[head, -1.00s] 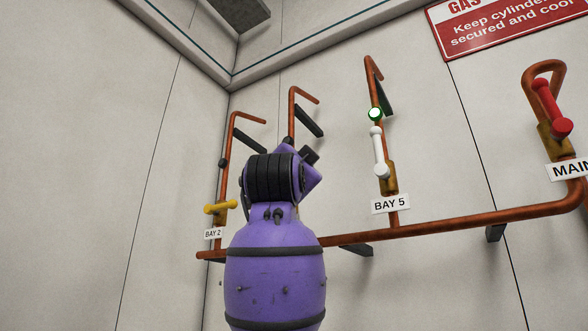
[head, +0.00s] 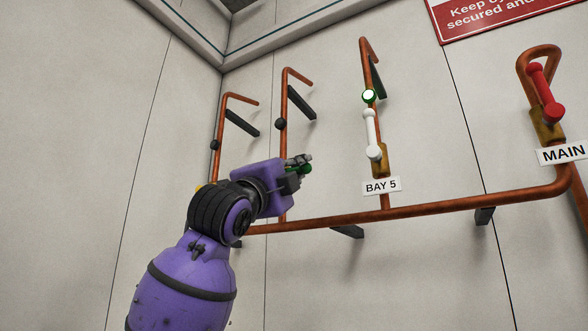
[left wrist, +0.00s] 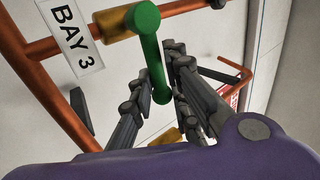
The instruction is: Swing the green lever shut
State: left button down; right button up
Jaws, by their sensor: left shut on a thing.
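The green lever (left wrist: 152,60) runs from its round knob at the brass valve body (left wrist: 112,24) down between my fingers in the left wrist view. It lies roughly crosswise to the copper pipe there, beside the BAY 3 label (left wrist: 72,34). In the head view only a green bit (head: 304,169) shows at my fingertips. My left gripper (left wrist: 160,85) is shut on the lever, with a finger on either side. In the head view the gripper (head: 297,169) covers most of the valve. My right gripper is not in view.
The BAY 5 white lever (head: 371,134) stands upright to the right, with a lit green-ringed lamp (head: 369,96) above it. The MAIN red lever (head: 546,93) is farther right. A copper manifold pipe (head: 440,208) runs along the wall below. My arm mostly hides the yellow BAY 2 lever.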

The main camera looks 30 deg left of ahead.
pick_arm(q)
jog(key=shift+w+f, duration=0.15)
jog(key=shift+f, duration=0.05)
jog(key=c, duration=2)
grip_release()
jog(key=shift+c, duration=0.2)
jog(key=shift+o, duration=1.4)
jog(key=v, duration=1.2)
